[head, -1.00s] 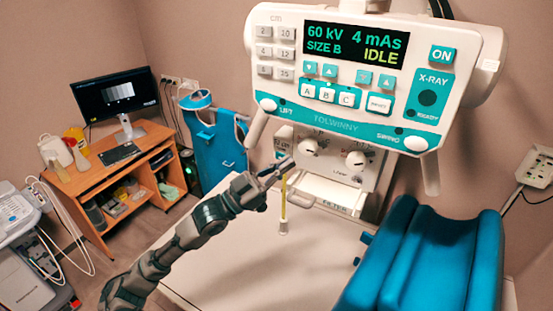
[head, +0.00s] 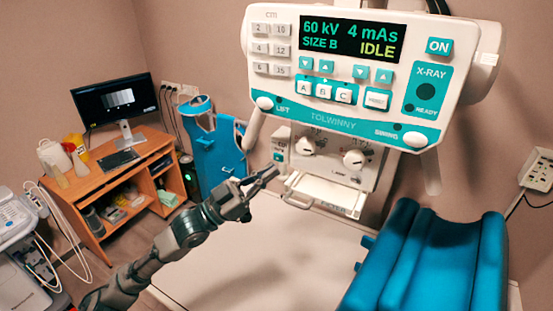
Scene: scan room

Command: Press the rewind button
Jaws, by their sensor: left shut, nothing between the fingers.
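The control panel (head: 345,75) of the white X-ray unit fills the upper right, its display (head: 347,38) reading 60 kV, 4 mAs, SIZE B, IDLE. No button that I can read is labelled rewind. A wide white button (head: 377,98) right of the A, B, C keys (head: 324,92) has a label too small to read surely. A teal ON button (head: 439,47) is at upper right. My left gripper (head: 270,172) is shut and empty, in front of and below the panel, near the lower knob box (head: 328,158). My right gripper is not in view.
A pale table top (head: 260,255) lies below the gripper, mostly clear. A blue cushion (head: 425,260) is at right. A desk (head: 110,178) with a monitor (head: 115,98) stands at back left. A blue apron (head: 218,145) hangs behind the gripper.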

